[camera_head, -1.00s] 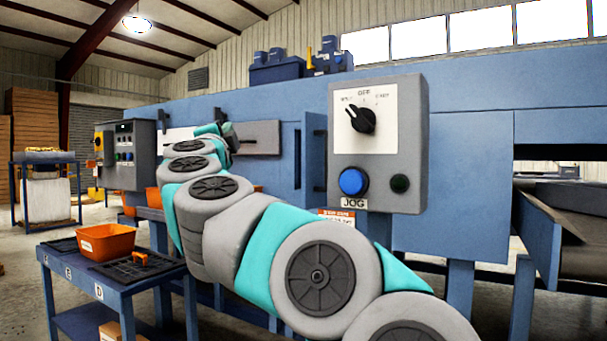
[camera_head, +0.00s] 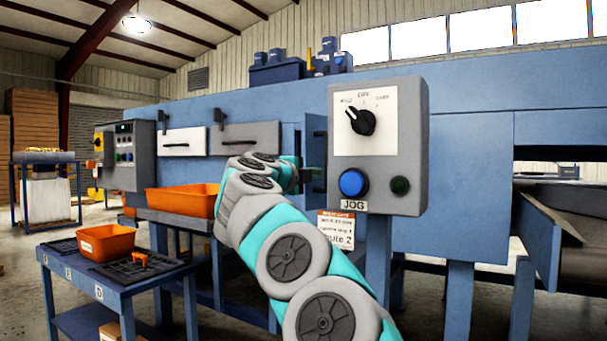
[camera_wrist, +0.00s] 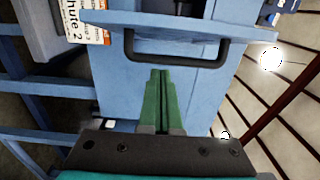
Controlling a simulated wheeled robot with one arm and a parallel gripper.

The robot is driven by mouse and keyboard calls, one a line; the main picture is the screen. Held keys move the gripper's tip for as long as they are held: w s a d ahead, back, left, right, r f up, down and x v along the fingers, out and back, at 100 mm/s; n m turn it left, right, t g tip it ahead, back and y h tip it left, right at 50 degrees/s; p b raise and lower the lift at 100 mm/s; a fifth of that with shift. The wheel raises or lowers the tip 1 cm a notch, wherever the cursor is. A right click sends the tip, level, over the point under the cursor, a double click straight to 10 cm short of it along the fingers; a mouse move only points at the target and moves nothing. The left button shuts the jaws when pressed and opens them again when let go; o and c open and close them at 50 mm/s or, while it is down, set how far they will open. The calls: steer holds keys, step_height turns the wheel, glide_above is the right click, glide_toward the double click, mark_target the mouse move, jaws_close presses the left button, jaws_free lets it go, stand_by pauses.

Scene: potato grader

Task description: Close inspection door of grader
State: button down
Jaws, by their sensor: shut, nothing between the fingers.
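The inspection door (camera_head: 314,152) is a blue panel that stands open, swung out from the grader's blue front (camera_head: 460,150), just left of the control box. It shows narrow in the head view. In the wrist view the door (camera_wrist: 205,22) crosses the top nearly edge-on, with its black bar handle (camera_wrist: 175,59) sticking out below. My gripper (camera_wrist: 161,74) has green fingers, shut and empty, with tips just below the handle in the picture. I cannot tell whether they touch it. In the head view my gripper (camera_head: 310,174) is beside the door, partly hidden by my arm.
A grey control box (camera_head: 410,120) with a knob and a blue JOG button stands close right of the door. A hanging chute label (camera_head: 341,229) is below it. An orange bin (camera_head: 180,200) and a small blue table (camera_head: 60,262) with an orange tray (camera_head: 105,241) are left.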

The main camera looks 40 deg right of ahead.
steer(key=shift+w+d+p, duration=0.2)
steer(key=shift+w+p, duration=0.05)
steer(key=shift+w, duration=0.85)
steer(key=shift+w+d+p, duration=0.2)
steer(key=shift+w+p, duration=0.05)
steer(key=shift+w, duration=0.85)
steer(key=shift+w+a, duration=0.1)
steer(key=shift+w, duration=0.05)
